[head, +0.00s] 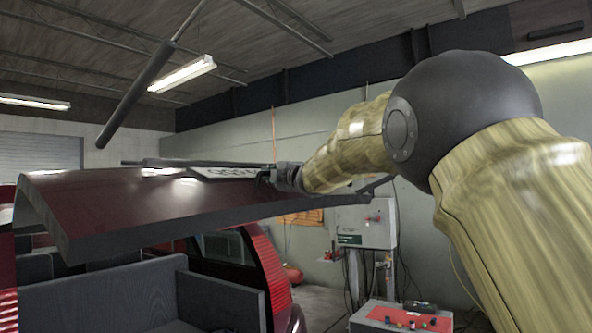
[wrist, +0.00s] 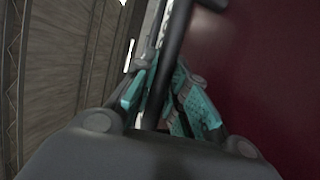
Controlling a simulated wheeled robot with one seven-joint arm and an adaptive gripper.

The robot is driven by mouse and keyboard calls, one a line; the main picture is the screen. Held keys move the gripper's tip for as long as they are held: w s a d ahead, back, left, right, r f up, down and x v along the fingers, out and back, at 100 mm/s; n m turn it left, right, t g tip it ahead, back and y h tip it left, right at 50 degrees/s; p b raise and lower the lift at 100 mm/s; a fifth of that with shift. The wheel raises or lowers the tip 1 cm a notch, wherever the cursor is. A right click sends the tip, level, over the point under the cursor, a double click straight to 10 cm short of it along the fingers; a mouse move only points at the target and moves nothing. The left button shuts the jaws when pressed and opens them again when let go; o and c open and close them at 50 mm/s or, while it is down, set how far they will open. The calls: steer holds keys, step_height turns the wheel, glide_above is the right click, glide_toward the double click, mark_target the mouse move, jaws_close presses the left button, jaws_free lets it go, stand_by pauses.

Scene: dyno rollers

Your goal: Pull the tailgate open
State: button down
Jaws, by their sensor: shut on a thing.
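The dark red tailgate (head: 140,205) is raised and stands out nearly level above the vehicle's open rear in the head view. Its dark red surface (wrist: 260,70) fills the right of the wrist view. A white plate (head: 225,173) lies on its outer face. My gripper (head: 272,176) is at the tailgate's right part, beside the plate. In the wrist view its teal fingers (wrist: 163,105) are closed around a dark bar handle (wrist: 178,35) that runs along the tailgate. The exact contact is partly hidden by the fingers.
The cargo bay with a dark panel (head: 110,300) is open below, beside a red tail light (head: 272,265). A dark rod (head: 135,95) slants above the tailgate. A grey control box (head: 365,222) and a red panel with buttons (head: 400,318) stand at right.

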mark_target(277, 192)
steer(key=f+b, duration=0.1)
steer(key=f, duration=0.1)
steer(key=d+f+b, duration=0.1)
steer(key=f+b, duration=0.1)
steer(key=f, duration=0.1)
steer(key=shift+d+f, duration=0.15)
steer(key=c, duration=1.9)
jaws_free()
steer(key=o, duration=0.4)
steer(key=shift+d, duration=0.25)
steer(key=shift+c, duration=0.2)
steer(key=shift+o, duration=0.6)
steer(key=shift+d, duration=0.4)
steer(key=shift+s+a+f, duration=0.1)
steer(key=shift+a, duration=0.9)
steer(key=shift+d, duration=0.2)
steer(key=shift+d, duration=0.1)
